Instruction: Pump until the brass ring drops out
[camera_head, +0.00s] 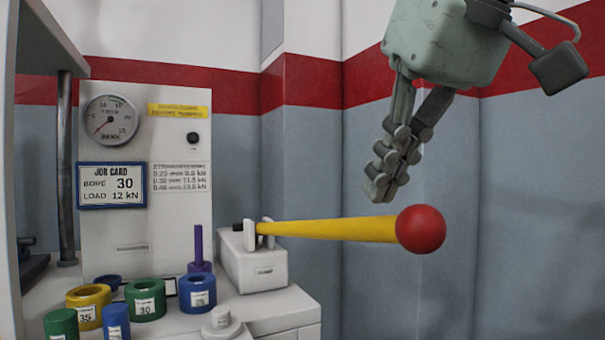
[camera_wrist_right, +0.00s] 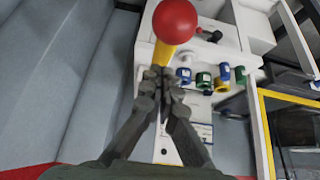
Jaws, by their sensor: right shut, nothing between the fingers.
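The pump lever is a yellow bar (camera_head: 335,229) with a red ball knob (camera_head: 420,229) at its right end. It stands about level, out from the white pump block (camera_head: 252,262). My right gripper (camera_head: 380,193) is shut and empty, above and a little left of the knob, apart from the lever in the head view. In the right wrist view the shut fingertips (camera_wrist_right: 160,76) overlap the yellow bar just below the red knob (camera_wrist_right: 175,21). No brass ring can be made out. The gauge (camera_head: 109,120) has its needle toward the lower left. My left gripper is not in view.
Coloured rings stand on the white bench: yellow (camera_head: 89,305), green (camera_head: 146,299) and blue (camera_head: 197,292), with others at the front edge. A purple pin (camera_head: 199,247) stands behind them. A job card (camera_head: 111,185) reads bore 30, load 12 kN. Room right of the knob is clear.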

